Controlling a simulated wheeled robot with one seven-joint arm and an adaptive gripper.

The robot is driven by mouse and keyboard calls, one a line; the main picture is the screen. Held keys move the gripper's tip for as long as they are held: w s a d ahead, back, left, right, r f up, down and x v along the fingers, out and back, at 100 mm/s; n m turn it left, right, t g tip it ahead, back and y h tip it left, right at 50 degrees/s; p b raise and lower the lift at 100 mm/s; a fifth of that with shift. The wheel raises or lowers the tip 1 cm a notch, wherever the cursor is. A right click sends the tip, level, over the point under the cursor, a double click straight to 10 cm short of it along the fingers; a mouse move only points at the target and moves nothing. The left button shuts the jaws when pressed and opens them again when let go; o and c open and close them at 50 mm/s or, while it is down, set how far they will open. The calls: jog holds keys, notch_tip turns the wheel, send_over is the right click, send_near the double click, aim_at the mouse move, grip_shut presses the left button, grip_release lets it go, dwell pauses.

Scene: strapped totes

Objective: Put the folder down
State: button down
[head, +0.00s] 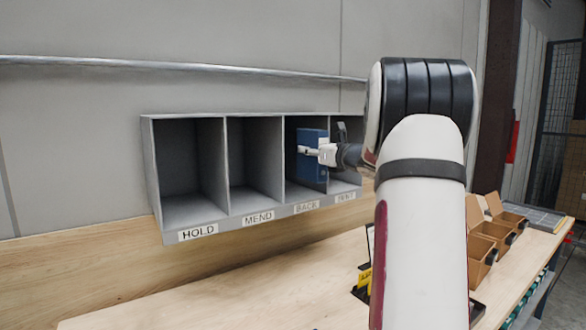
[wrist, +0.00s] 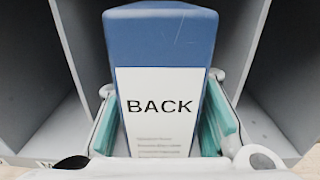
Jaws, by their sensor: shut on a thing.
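The blue folder (head: 312,158) is upright inside the compartment labelled BACK of the grey shelf unit (head: 233,215). In the wrist view the folder (wrist: 160,40) shows a white label reading BACK on the side facing me. My gripper (head: 308,151) is shut on the folder, with a teal-padded finger on each side of it in the wrist view (wrist: 165,135). The folder's lower end is hidden in the wrist view, and I cannot tell whether it touches the compartment floor.
The HOLD compartment (head: 190,160) and the MEND compartment (head: 255,155) look empty. The rightmost compartment is partly hidden by my arm. Brown open boxes (head: 485,240) and a black tray with yellow items stand on the wooden bench (head: 230,290). The bench's left part is clear.

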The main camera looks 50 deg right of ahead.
jog(key=p+x, duration=0.1)
jog(key=x, duration=0.9)
jog(key=shift+a+f+p, duration=0.1)
jog(key=shift+f+p, duration=0.55)
jog(key=shift+f, duration=2.85)
jog(key=shift+f, duration=0.1)
jog(key=c, duration=1.1)
grip_release()
